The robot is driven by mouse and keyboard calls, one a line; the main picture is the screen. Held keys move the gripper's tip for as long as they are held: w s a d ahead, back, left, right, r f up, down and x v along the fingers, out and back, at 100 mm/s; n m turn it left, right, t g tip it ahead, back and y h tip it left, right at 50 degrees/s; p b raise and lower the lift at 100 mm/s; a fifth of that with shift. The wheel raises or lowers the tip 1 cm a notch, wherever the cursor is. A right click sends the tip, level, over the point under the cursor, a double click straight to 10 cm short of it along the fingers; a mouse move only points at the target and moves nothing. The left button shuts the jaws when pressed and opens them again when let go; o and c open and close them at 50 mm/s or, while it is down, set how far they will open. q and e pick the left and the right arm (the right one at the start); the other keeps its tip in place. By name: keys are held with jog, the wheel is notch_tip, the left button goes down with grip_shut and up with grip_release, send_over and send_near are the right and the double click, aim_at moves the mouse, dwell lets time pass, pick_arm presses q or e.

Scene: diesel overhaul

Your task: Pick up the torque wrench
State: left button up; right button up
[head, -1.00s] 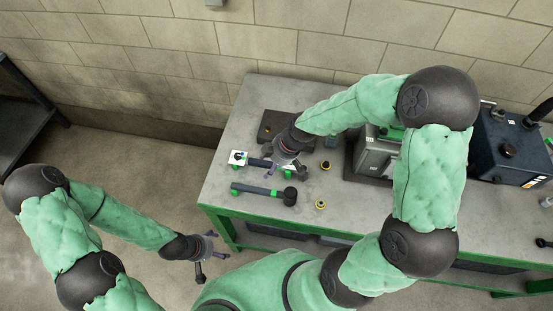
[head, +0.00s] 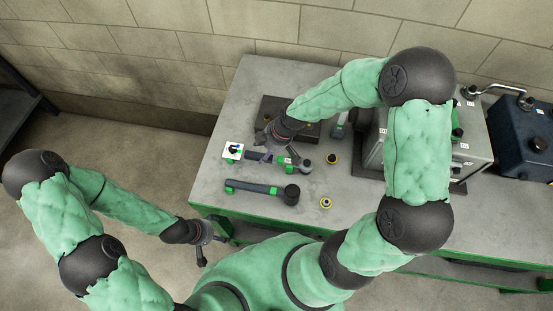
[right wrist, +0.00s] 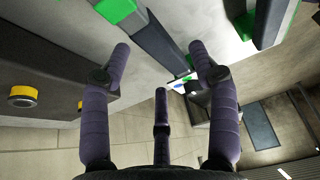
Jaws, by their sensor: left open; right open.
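Two long dark tools with green bands and round heads lie on the workbench (head: 225,120). The nearer one (head: 250,187) is fully in view; the farther one (head: 304,165) is partly hidden by my right gripper. I cannot tell for certain which is the torque wrench. My right gripper (head: 271,153) is open, above the farther tool near its handle. In the right wrist view its fingers (right wrist: 158,60) are spread and empty, with a dark, green-banded tool (right wrist: 160,37) beyond them. My left gripper (head: 204,248) is open and empty, off the bench's near left edge.
A white marked plate (head: 232,151) lies by the farther tool's left end. A dark block (head: 306,130) lies behind my right gripper. Yellow-and-black rings (head: 326,202) lie right of the tools. A grey machine (head: 465,145) and a dark blue box (head: 525,145) stand farther right.

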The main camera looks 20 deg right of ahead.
aim_at(259, 154)
jog(key=shift+w+x, duration=0.15)
jog(key=shift+x, duration=1.2)
jog(key=shift+w+x, duration=0.1)
jog(key=shift+x, duration=1.2)
jog(key=shift+a+r, duration=0.1)
jog(key=shift+a, duration=0.1)
grip_shut()
